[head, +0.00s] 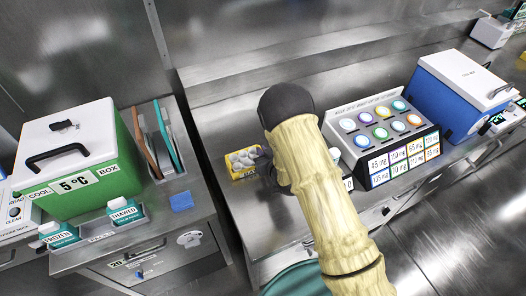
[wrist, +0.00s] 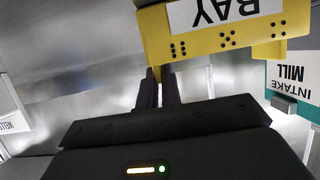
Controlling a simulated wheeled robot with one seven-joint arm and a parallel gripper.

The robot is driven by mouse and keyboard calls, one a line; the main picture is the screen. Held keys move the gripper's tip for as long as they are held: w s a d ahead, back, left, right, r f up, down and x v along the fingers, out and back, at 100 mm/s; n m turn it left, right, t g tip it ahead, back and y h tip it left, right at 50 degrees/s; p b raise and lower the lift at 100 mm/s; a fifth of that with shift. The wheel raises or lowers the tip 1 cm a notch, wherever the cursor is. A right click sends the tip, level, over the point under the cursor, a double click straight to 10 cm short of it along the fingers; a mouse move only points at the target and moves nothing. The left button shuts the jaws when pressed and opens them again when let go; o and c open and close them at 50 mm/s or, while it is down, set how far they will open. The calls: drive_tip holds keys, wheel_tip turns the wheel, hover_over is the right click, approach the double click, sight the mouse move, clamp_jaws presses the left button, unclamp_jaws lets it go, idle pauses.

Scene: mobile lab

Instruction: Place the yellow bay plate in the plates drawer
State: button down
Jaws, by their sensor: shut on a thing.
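The yellow bay plate (head: 243,163) shows in the head view left of my gripper, with pale round wells on top, at the left part of the middle steel counter. In the wrist view its yellow side (wrist: 225,42) with a white BAY label and black dots is at the top. My gripper (head: 262,162) is shut on the plate; its dark fingers (wrist: 159,90) reach the plate's lower edge in the wrist view. Whether the plate touches the counter is unclear. A closed drawer front (head: 140,265) is at lower left; I cannot read which drawer is for plates.
A green cool box (head: 75,180) and a blue block (head: 181,201) stand on the left counter. A rack of coloured round pads (head: 388,140) and a blue white-lidded box (head: 455,95) stand to the right. A gap separates the left and middle counters.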

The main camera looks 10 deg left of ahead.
drive_tip(key=c, duration=1.6)
unclamp_jaws()
drive_tip(key=shift+f, duration=0.1)
drive_tip(key=shift+r, duration=0.25)
drive_tip(key=shift+s+d, duration=0.15)
drive_tip(key=shift+s, duration=0.05)
drive_tip(key=b+v, duration=0.2)
drive_tip(key=v, duration=0.9)
drive_tip(key=shift+s+d+r, duration=0.1)
drive_tip(key=shift+s+d, duration=0.1)
